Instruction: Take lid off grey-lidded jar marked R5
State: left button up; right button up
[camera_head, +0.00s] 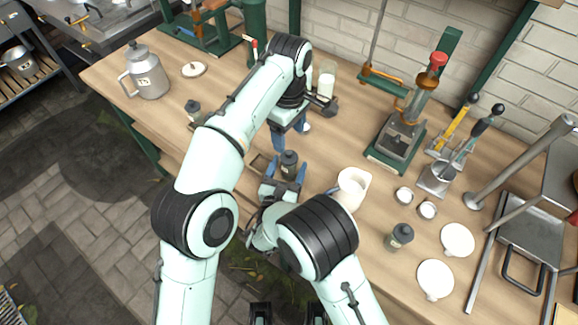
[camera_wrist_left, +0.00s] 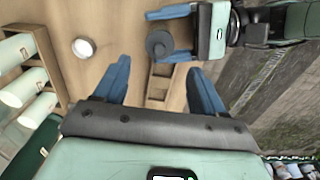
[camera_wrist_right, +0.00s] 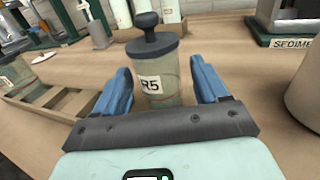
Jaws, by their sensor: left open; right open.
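The jar marked R5 (camera_wrist_right: 160,84) stands upright on the bench with its grey knobbed lid (camera_wrist_right: 152,40) on top. It also shows in the head view (camera_head: 289,160), and from above in the left wrist view (camera_wrist_left: 159,43). My right gripper (camera_head: 282,176) is open, low over the bench, with its blue fingers on either side of the jar body. Whether they touch it I cannot tell. My left gripper (camera_head: 291,137) is open and empty, above and behind the jar in the head view. Its fingers point down at the bench.
A wooden tray (camera_wrist_left: 153,88) lies close beside the jar. A white jug (camera_head: 352,188) stands to the right. Other dark-lidded jars stand at right (camera_head: 399,237) and left (camera_head: 193,110). A metal pot (camera_head: 148,75) and a lever press (camera_head: 402,135) stand farther off.

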aim_at(289, 153)
jog(key=shift+w+d, duration=0.2)
jog(key=shift+w, duration=0.3)
grip_shut()
pick_arm(q)
jog(key=shift+o, duration=0.9)
notch_tip(289, 153, up, 4)
jog(key=s+m+t, duration=0.2)
jog(key=m, duration=0.7)
jog(key=shift+m, duration=0.3)
jog(key=f, duration=0.4)
jog(key=w+f, duration=0.1)
jog(key=f, duration=0.6)
jog(key=shift+w+f, duration=0.3)
jog(key=shift+w, duration=0.1)
